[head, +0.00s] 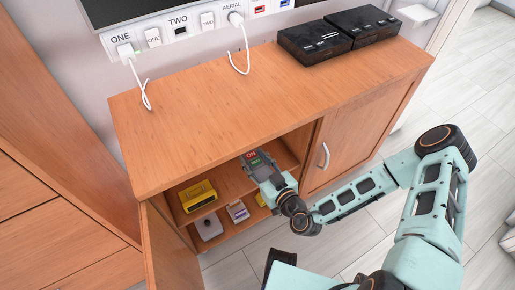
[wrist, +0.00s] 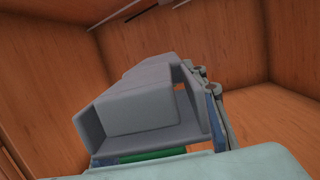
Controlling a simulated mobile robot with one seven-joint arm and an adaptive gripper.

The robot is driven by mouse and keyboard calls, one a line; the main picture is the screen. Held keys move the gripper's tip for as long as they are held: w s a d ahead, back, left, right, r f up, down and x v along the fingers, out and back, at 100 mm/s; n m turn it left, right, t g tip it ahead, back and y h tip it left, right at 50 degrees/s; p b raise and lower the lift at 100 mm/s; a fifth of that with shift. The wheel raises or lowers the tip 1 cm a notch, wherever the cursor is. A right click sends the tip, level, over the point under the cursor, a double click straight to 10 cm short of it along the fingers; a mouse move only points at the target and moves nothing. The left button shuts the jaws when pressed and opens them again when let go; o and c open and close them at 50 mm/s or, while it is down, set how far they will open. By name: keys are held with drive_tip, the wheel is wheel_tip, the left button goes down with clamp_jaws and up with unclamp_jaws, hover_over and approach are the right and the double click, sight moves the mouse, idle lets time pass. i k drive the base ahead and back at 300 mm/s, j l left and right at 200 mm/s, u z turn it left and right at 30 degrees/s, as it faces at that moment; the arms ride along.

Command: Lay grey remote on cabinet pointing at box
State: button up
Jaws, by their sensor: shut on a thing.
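The grey remote (head: 252,157), with a red "ON" patch and a green patch, shows at the tip of my gripper (head: 264,172) in the head view. My gripper is shut on it, inside the cabinet's open left compartment, just below the front edge of the top. In the wrist view a grey boxy shape (wrist: 140,112) fills the middle; I cannot tell how much of it is remote and how much is finger. The wooden cabinet (head: 215,120) has a mostly bare top. Two black boxes (head: 315,42) (head: 362,26) sit side by side at its back right.
The left cabinet door (head: 170,250) stands open; the right door (head: 350,140) is shut. Inside are a yellow device (head: 198,196), a grey item (head: 208,227) and a white-purple item (head: 238,211). White cables (head: 146,95) hang onto the top's back edge.

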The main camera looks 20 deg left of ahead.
sight(252, 112)
drive_tip(key=k+l, duration=0.2)
drive_tip(key=l, duration=0.2)
drive_tip(key=k+l, duration=0.45)
drive_tip(key=l, duration=0.3)
